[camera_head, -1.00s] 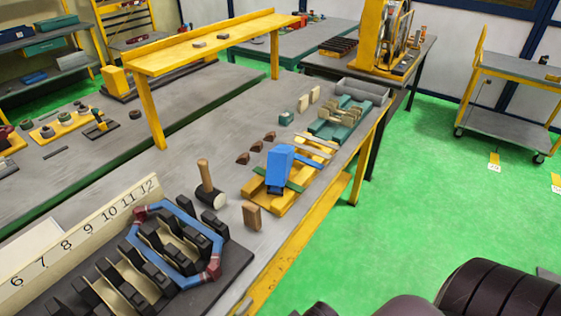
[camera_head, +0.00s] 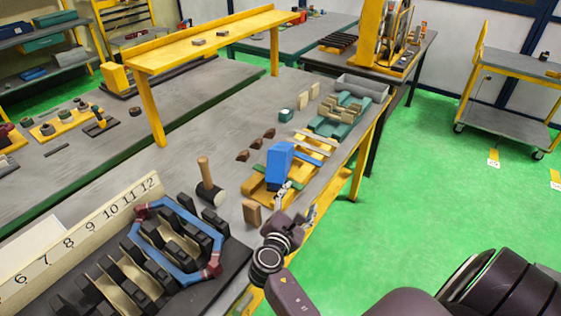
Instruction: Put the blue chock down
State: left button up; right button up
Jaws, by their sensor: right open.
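The blue chock (camera_head: 279,165) stands on the yellow wooden stand (camera_head: 254,189) near the workbench's right edge. It looks upright and slightly tilted. My right gripper (camera_head: 298,201) is just in front of the chock's lower right side, over the bench edge. It is open, with its fingers apart and nothing between them. One finger is close to the chock's base; I cannot tell whether it touches. The gripper hides the near right end of the stand. My left gripper is not in view.
A mallet (camera_head: 208,186) and a brown wooden block (camera_head: 251,212) stand left of the gripper. Several brown wedges lie behind.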

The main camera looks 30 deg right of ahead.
aim_at(276, 171)
jog(key=w+a+r+n+t, duration=0.1)
jog(key=w+n, duration=0.1)
jog(key=w+a+r+n+t, duration=0.1)
jog(key=w+n, duration=0.2)
jog(key=w+a+r+n+t, duration=0.1)
jog(key=w+a+n, duration=0.1)
jog(key=n, duration=0.1)
jog(key=shift+w+a+r, duration=0.1)
jog(key=shift+w, duration=0.15)
jog(key=b+x, duration=0.2)
jog(key=x, duration=0.4)
jog(key=shift+w+d, duration=0.25)
jog(key=shift+w, duration=0.1)
jog(key=b+x, duration=0.2)
jog(key=x, duration=0.3)
jog(key=shift+w+a+b, duration=0.1)
jog(key=shift+w+b, duration=0.1)
jog(key=shift+b, duration=0.15)
jog(key=shift+s, duration=0.1)
jog(key=shift+c, duration=0.9)
jog(key=c, duration=1.5)
grip_shut()
jog(key=shift+r, duration=0.15)
